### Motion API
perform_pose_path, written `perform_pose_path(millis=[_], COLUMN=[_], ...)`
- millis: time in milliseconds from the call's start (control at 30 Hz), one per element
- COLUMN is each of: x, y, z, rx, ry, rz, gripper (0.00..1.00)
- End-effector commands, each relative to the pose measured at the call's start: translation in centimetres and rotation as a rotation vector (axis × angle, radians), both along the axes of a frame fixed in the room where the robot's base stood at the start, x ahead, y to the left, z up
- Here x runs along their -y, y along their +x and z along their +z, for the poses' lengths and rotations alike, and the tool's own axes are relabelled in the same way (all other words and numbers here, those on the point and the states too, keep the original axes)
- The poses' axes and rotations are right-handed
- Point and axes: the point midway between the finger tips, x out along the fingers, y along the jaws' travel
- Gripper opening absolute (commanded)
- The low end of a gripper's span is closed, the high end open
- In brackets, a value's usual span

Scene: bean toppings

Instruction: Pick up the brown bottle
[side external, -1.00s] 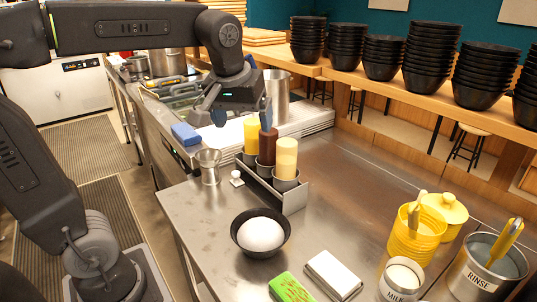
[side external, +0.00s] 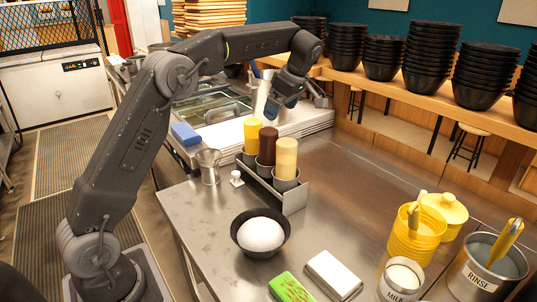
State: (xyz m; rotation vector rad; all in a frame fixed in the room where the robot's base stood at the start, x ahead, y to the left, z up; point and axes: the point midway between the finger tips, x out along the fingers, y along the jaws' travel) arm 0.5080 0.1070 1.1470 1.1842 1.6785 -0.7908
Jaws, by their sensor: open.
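The brown bottle (side external: 267,147) stands upright in the middle slot of a grey metal holder (side external: 293,199) on the steel counter. A yellow bottle (side external: 251,135) stands to its left and a pale cream bottle (side external: 286,157) to its right, both in the same holder. My gripper (side external: 283,112) is open and empty. It hangs above and behind the bottles in this view, apart from them. The lower part of the brown bottle is hidden by the holder.
A black bowl with a white mound (side external: 261,233) sits in front of the holder. A steel cup (side external: 208,167) and a small white item (side external: 236,178) stand left of it. Yellow containers (side external: 416,236) and a rinse bucket (side external: 487,269) are at right. The counter's middle right is clear.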

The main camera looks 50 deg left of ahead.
Motion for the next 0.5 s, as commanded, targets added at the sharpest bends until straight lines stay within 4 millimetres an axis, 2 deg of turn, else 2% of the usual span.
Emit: perform_pose_path(millis=[200,500], x=[-1.5,-2.1], y=[-0.6,-1.0], z=[-3.8,-6.1], rx=[-0.002,-0.001], ry=[-0.002,-0.001], rz=[0.0,-0.003], gripper=[0.9,0.9])
